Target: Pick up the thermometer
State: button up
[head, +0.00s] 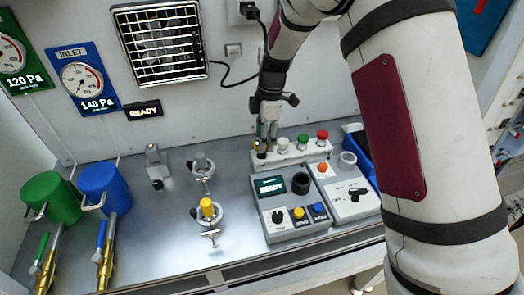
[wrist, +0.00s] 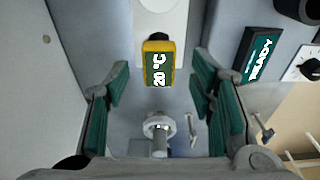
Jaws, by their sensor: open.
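The thermometer (wrist: 158,63) has a yellow case and a dark green face reading 20 °C. In the wrist view it is at upper middle, against the end of a white block (wrist: 160,18). Nothing is held. The thermometer's lower part is hidden.
Grey control boxes (head: 290,208) stand in front and right of the white block, which carries several coloured knobs. Ring stands (head: 203,168) are to the left, one with a yellow-topped item (head: 207,207). Green (head: 50,198) and blue (head: 104,188) cylinders stand far left.

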jog(key=shift+a+f, duration=0.15)
jog(key=shift+f, duration=1.2)
jog(key=shift+c, duration=0.2)
grip_shut()
jog(key=shift+r, duration=0.1)
